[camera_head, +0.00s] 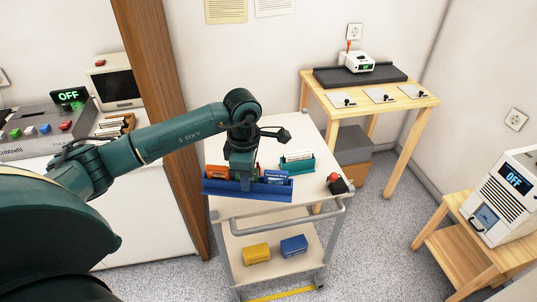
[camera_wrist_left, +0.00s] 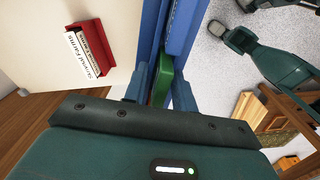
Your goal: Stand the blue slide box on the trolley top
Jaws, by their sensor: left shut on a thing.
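My right gripper is not in view.
A green box with white cards (camera_head: 297,163) stands behind on the trolley top. A red box with cards (camera_wrist_left: 88,42) is near the held box. The lower shelf holds yellow (camera_head: 256,253) and blue (camera_head: 293,245) boxes.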

